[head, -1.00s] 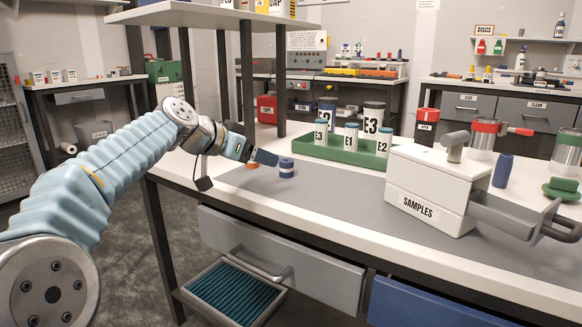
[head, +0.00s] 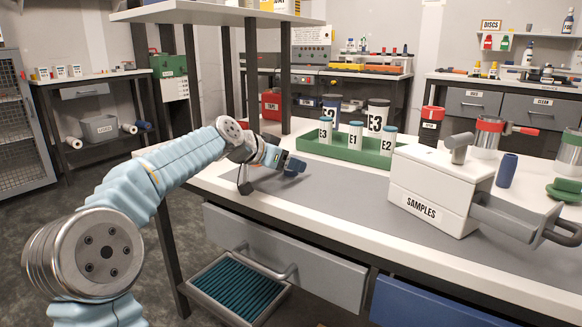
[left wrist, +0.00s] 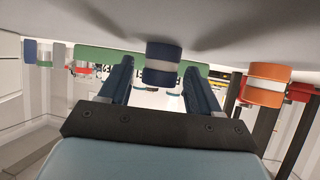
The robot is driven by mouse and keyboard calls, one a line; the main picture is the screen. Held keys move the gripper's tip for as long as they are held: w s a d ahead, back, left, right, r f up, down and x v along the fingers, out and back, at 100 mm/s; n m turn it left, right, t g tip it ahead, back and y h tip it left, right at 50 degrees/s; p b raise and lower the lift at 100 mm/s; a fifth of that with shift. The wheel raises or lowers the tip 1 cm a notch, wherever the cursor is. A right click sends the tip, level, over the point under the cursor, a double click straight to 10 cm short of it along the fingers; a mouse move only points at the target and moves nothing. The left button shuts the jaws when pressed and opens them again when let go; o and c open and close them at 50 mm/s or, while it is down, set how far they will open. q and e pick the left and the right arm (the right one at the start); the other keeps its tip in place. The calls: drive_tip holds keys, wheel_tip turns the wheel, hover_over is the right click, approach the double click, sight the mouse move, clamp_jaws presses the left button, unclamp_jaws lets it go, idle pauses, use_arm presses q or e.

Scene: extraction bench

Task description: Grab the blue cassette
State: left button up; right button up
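The blue cassette (left wrist: 163,56) is a short dark blue cylinder with a white band. In the left wrist view, which shows the bench upside down, it stands between the two dark blue fingertips of my left gripper (left wrist: 160,72). My right gripper is not in view.
An orange cassette (left wrist: 266,84) with a white band stands to the right in the left wrist view. A green tray (head: 345,151) with white containers lies beyond my gripper. The SAMPLES box (head: 428,195) stands right. The grey mat (head: 335,192) between is clear.

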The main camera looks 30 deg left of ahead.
use_arm(q)
drive_tip(key=c, duration=0.9)
drive_tip(key=shift+r, duration=0.1)
